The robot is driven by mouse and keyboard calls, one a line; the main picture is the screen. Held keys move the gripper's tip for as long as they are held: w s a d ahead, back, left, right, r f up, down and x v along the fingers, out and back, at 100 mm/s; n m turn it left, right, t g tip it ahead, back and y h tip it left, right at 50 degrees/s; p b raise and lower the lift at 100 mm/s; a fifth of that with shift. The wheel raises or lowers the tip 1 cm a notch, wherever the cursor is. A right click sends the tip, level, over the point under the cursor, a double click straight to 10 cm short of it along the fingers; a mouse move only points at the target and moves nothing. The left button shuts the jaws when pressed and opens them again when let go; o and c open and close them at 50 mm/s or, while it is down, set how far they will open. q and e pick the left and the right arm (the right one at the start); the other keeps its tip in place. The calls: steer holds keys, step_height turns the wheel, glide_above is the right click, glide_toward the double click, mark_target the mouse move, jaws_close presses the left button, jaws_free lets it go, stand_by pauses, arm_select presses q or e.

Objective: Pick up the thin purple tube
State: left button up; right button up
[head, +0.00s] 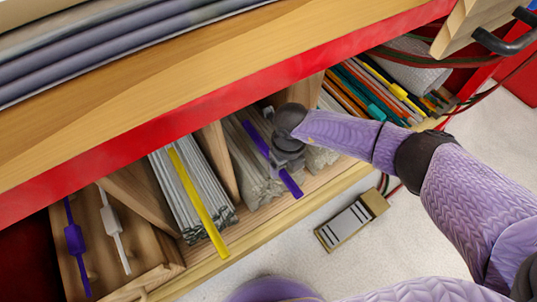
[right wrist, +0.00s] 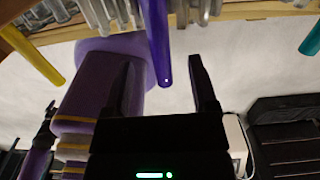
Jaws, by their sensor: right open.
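The thin purple tube (head: 291,183) lies on the lower shelf among a bundle of grey glass rods, its near end sticking out past the bundle. In the right wrist view the tube (right wrist: 159,42) points down from the top edge, its end between the two fingers with a gap on each side. My right gripper (head: 287,158) is at the shelf opening, over the tube in the head view, hiding part of it. In the right wrist view the gripper (right wrist: 164,68) is open and holds nothing. My left gripper is not in view.
A yellow tube (head: 198,202) sticks out of the neighbouring bay. A purple piece with a thicker block (head: 74,238) lies far left. Wooden dividers (head: 216,158) separate the bays, and the red-edged upper shelf (head: 150,153) overhangs them. A small box (head: 350,221) lies on the floor.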

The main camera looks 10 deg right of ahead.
mark_target(284, 173)
step_height(284, 173, down, 4)
steer(key=shift+f+b, duration=0.15)
steer(key=shift+b, duration=1.1)
steer(key=shift+f, duration=0.1)
steer(key=shift+r, duration=0.2)
steer(key=c, duration=0.4)
jaws_close()
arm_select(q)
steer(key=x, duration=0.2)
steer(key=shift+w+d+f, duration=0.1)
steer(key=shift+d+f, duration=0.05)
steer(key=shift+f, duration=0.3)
arm_select(e)
steer(key=shift+r, duration=0.1)
